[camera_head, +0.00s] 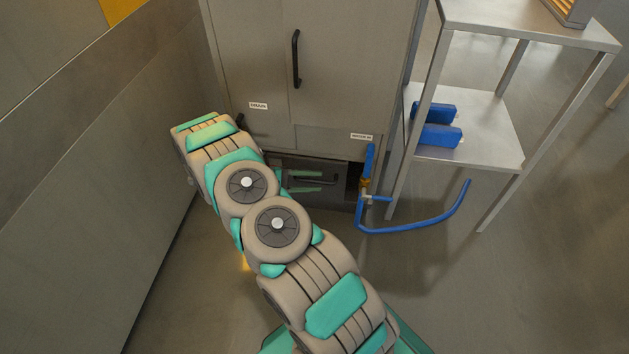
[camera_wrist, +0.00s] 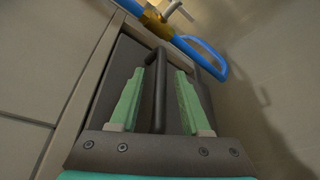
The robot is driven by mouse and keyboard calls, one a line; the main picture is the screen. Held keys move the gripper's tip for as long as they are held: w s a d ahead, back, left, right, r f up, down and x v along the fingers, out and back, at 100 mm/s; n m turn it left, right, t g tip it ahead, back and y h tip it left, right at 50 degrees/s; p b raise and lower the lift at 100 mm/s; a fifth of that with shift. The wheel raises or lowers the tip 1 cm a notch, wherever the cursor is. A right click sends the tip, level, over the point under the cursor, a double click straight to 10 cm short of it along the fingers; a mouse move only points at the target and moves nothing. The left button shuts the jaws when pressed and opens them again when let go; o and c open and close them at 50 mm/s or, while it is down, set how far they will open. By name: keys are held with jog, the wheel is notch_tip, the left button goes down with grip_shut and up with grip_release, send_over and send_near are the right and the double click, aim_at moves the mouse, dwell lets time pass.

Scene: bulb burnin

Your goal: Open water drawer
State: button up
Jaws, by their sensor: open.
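The water drawer (camera_head: 334,195) is a dark panel low in the grey cabinet, and it looks shut. Its dark bar handle (camera_head: 328,181) is partly hidden by my gripper in the head view. My gripper (camera_head: 312,182) has green fingers and is open at the drawer front. In the wrist view, the drawer (camera_wrist: 122,70) fills the middle, and the handle (camera_wrist: 158,95) runs between the two spread fingers of my gripper (camera_wrist: 160,76). A gap shows on each side of the bar. I cannot tell how deep the fingers reach past it.
A blue pipe with a brass valve (camera_head: 365,185) stands just right of the drawer, and a blue hose (camera_head: 420,225) curves over the floor. A metal shelf (camera_head: 490,135) holds blue bottles (camera_head: 440,137). A wall (camera_head: 100,150) closes the left side. Another handle (camera_head: 296,60) is on the cabinet door above.

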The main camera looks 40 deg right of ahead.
jog(key=shift+s+d+f, duration=0.1)
jog(key=shift+s+d, duration=0.1)
jog(key=shift+d, duration=0.15)
jog(key=shift+c, duration=0.3)
grip_shut()
dwell(1.0)
